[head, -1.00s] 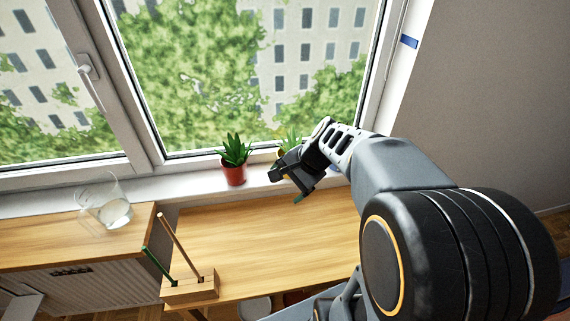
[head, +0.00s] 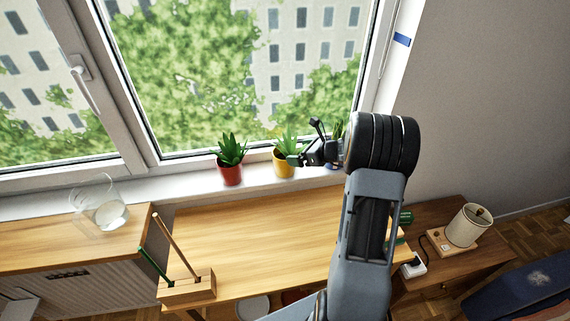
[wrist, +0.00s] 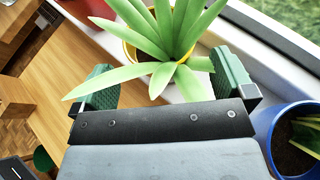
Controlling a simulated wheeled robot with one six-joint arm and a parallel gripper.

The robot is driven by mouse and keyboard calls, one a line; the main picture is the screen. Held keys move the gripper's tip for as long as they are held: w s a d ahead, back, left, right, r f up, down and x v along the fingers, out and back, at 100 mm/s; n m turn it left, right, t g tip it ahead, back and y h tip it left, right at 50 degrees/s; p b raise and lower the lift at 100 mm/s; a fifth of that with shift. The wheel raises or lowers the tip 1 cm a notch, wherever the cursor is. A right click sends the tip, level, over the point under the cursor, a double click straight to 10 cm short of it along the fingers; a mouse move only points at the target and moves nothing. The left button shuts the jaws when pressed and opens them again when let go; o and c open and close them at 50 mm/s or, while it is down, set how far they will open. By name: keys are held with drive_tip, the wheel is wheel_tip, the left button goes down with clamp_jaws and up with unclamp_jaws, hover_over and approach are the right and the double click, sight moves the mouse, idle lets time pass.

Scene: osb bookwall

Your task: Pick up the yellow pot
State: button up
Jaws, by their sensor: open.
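The yellow pot (head: 283,164) holds a green spiky plant and stands upright on the white windowsill. In the wrist view its yellow rim (wrist: 131,50) shows beneath the long leaves, just past my fingers. My gripper (head: 303,158) is at the pot's right side in the head view. In the wrist view my gripper (wrist: 166,85) is open, with a green-padded finger on either side and leaves hanging between them. The fingers appear apart from the pot. The leaves hide much of the pot there.
A red pot (head: 231,175) stands left of the yellow one. A blue pot (wrist: 284,130) is close on the right, mostly behind my arm in the head view. The wooden desk (head: 260,235) below is largely clear. A glass jar (head: 106,212) and pencil holder (head: 188,290) are left.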

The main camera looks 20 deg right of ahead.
sight(276, 153)
drive_tip(key=shift+p+x, duration=0.75)
drive_tip(key=shift+x, duration=2.4)
drive_tip(key=c, duration=1.2)
